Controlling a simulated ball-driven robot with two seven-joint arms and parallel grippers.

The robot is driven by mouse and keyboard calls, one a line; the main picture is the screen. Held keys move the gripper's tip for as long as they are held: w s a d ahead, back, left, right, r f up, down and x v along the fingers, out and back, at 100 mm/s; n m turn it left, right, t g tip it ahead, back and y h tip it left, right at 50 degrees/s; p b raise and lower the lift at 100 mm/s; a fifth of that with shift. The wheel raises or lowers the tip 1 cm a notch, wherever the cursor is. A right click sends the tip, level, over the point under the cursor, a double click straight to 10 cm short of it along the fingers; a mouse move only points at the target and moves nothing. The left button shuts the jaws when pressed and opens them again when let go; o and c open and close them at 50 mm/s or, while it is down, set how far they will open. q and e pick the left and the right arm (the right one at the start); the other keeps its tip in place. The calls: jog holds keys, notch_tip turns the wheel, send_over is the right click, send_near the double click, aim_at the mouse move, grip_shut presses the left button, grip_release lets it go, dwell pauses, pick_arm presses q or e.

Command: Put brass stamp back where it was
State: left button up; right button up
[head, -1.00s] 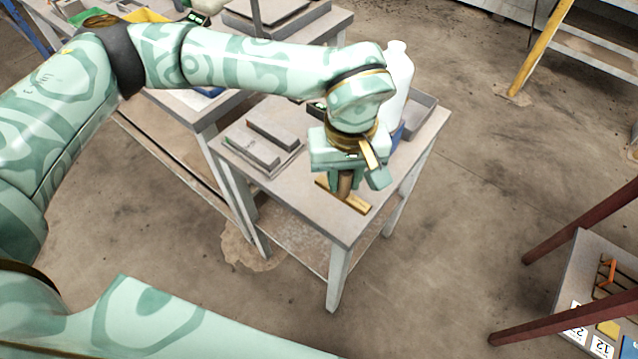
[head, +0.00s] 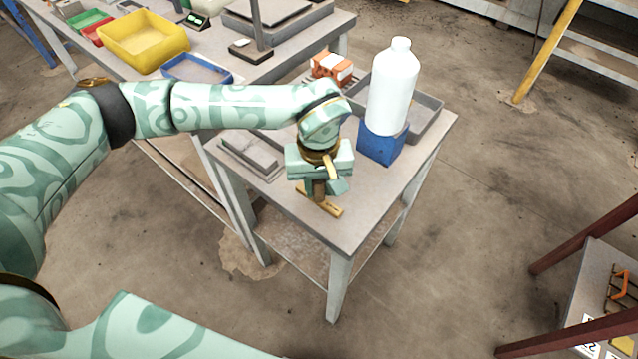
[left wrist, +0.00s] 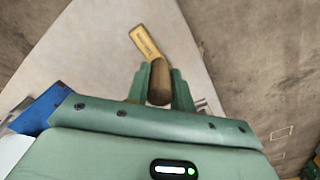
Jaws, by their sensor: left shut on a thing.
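The brass stamp has a flat, narrow brass bar (head: 328,208) and a brown wooden handle. My left gripper (head: 319,188) is over the front part of the small grey table (head: 350,232), with its fingers closed around the handle. In the left wrist view the brown handle (left wrist: 159,84) sits between the two green fingertips (left wrist: 160,92), and the brass bar (left wrist: 147,43) extends beyond it, over the pale tabletop. The bar is at or very close to the tabletop; I cannot tell whether it touches. My right gripper is not in view.
A white bottle (head: 393,88) stands at a blue block (head: 382,143) behind the gripper, before a grey tray (head: 428,119). An orange-and-white item (head: 331,66) is behind the arm. The tabletop's front right is clear.

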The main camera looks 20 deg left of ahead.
pick_arm(q)
jog(key=shift+f, duration=0.1)
jog(key=o, duration=0.8)
notch_tip(320, 180, up, 11)
jog(key=p, duration=0.3)
jog(key=shift+r, duration=0.65)
